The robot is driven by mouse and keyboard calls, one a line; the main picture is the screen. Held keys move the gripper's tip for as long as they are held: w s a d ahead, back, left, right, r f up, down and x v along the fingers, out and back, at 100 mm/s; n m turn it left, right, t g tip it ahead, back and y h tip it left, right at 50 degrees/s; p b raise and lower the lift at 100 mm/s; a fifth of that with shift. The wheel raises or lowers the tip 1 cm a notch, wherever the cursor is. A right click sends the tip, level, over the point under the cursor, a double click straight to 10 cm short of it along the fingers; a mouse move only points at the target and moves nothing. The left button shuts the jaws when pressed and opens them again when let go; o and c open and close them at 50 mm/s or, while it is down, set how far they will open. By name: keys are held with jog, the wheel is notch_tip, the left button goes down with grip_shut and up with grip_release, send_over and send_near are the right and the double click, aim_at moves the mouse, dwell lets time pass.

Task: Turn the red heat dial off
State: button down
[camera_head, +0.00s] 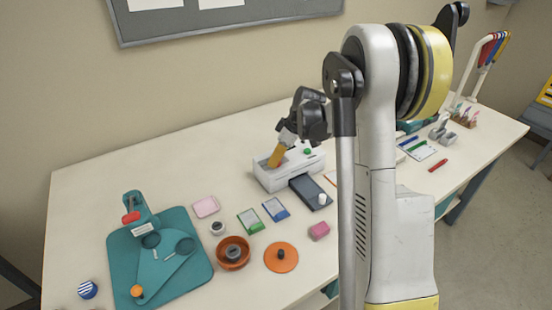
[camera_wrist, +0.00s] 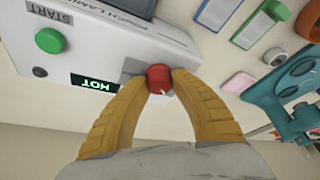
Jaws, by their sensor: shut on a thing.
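The red heat dial (camera_wrist: 159,78) sits on the front of the white laminator (camera_wrist: 120,50) in the wrist view, with a small white pointer mark on it. My gripper (camera_wrist: 160,88) has its two yellow fingers shut on the dial, one on each side. A green START button (camera_wrist: 50,40) is on the same panel. In the head view the laminator (camera_head: 285,177) stands on the table and my gripper (camera_head: 276,157) reaches down to it; the dial is hidden there.
On the table (camera_head: 100,188) are a teal punch device (camera_head: 190,270), an orange bowl (camera_head: 233,262), an orange disc (camera_head: 281,258), green and blue cards, a pink block (camera_head: 319,231) and a dark tray (camera_head: 311,194) beside the laminator. The table's back left is clear.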

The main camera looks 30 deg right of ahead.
jog(key=shift+n+g, duration=0.3)
jog(key=shift+n, duration=0.6)
jog(key=shift+f, duration=0.1)
jog(key=c, duration=1.1)
grip_release()
jog(key=shift+o, duration=0.2)
jog(key=shift+y, duration=0.3)
jog(key=v, duration=1.2)
jog(key=shift+a, duration=0.1)
